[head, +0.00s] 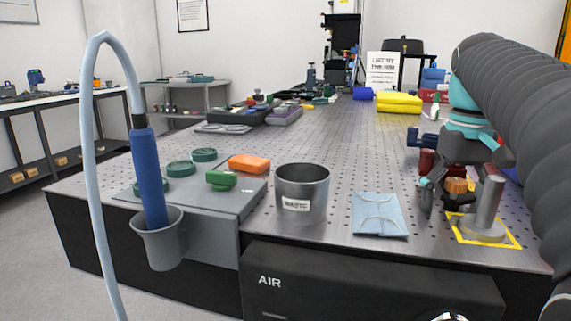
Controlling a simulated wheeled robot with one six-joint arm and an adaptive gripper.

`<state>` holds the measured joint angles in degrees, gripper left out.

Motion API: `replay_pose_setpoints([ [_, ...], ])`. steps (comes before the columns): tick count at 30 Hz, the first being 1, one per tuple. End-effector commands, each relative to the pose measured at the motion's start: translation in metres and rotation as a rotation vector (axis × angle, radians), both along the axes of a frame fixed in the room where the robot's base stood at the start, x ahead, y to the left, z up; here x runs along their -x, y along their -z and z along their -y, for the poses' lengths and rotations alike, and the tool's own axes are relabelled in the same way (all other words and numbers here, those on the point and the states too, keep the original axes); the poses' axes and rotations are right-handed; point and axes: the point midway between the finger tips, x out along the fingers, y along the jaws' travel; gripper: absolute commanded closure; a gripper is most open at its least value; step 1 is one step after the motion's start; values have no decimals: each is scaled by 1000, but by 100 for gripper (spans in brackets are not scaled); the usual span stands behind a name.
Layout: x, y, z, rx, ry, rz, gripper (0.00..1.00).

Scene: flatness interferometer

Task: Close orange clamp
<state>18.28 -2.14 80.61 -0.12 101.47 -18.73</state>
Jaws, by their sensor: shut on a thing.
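The post stands on a round base inside a yellow-outlined square. My gripper (448,190), dark with teal parts, reaches down over the clamp from the right. One finger shows to the left of the knob; the other is hard to make out. The clamp's lower part is partly hidden, and I cannot tell how far it is turned.
A folded blue cloth or pouch (380,214) and a metal waste bin (302,207) stand left of the gripper. Dark red and blue parts sit close behind it. An orange block (249,164) and green pieces lie on a grey plate farther left.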

Motion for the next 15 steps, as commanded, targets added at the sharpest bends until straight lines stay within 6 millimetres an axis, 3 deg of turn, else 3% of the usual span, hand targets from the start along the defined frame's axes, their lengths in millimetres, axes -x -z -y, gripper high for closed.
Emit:
replay_pose_setpoints([
  [7, 0, 1, -3, -9, 23, -4, 38],
  [15, 0, 1, -2, -8, 276, -4, 39],
])
